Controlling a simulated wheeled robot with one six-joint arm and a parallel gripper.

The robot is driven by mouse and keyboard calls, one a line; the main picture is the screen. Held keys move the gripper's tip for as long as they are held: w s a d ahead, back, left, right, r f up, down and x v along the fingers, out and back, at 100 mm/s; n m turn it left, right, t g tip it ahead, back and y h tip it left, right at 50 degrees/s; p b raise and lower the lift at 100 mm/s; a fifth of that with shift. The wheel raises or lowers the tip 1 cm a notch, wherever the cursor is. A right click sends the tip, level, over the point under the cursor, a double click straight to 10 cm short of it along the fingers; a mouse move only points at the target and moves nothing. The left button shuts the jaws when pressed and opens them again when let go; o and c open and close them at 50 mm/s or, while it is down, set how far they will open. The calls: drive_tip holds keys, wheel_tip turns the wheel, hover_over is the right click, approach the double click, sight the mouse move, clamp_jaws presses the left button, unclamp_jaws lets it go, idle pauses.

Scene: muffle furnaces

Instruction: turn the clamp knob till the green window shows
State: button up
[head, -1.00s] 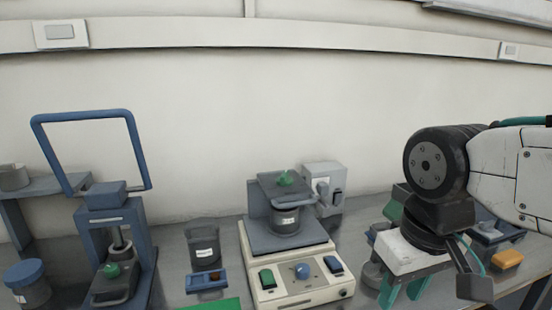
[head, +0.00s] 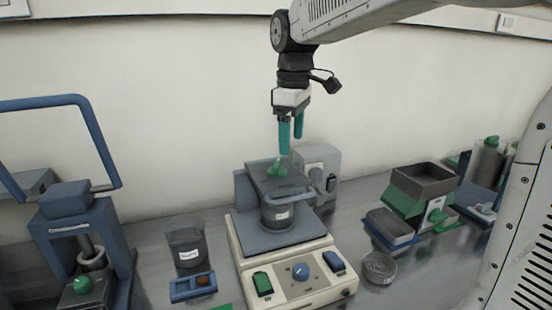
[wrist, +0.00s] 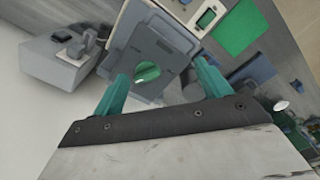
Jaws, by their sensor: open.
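The green clamp knob (head: 276,176) sits on the grey clamp plate (head: 262,184) over a dark labelled jar (head: 281,214) on the cream bench machine (head: 295,290). My gripper (head: 291,143) is open and empty, pointing down just above the knob. In the wrist view the green knob (wrist: 147,73) appears between the two teal fingers, nearer the left one, and the fingers look clear of it. I cannot make out a green window on the clamp.
A grey box (head: 318,163) stands close behind. A blue press (head: 80,235) is at left, a green-and-grey device (head: 420,195) at right.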

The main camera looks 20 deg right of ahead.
drive_tip(key=n, duration=0.2)
hover_over(277, 163)
drive_tip(key=shift+s+f, duration=0.15)
drive_tip(key=shift+f, duration=0.55)
wheel_tip(277, 163, down, 7)
drive_tip(key=shift+f, duration=0.15)
drive_tip(key=c, duration=1)
